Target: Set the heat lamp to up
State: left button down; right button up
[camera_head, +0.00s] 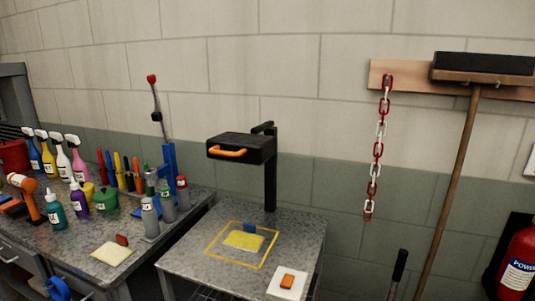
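The heat lamp is a black box-shaped head (243,146) with an orange handle (227,152) on its front. It sits on a black post (270,185) at the back of a small grey table. The head is raised well above the tabletop and looks about level. Below it a yellow frame outline (213,245) lies on the table around a yellow pad (243,240), with a small blue piece (250,228) at the pad's back edge. Neither of my grippers shows in the head view.
The small table (190,258) also holds a white square with an orange block (288,281) at front right. A bench (75,240) crowded with bottles and tools stands left. A broom (450,190), chain (377,150) and extinguisher (518,258) are right.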

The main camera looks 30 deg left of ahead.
aim_at(253, 149)
jog(key=u, duration=1.15)
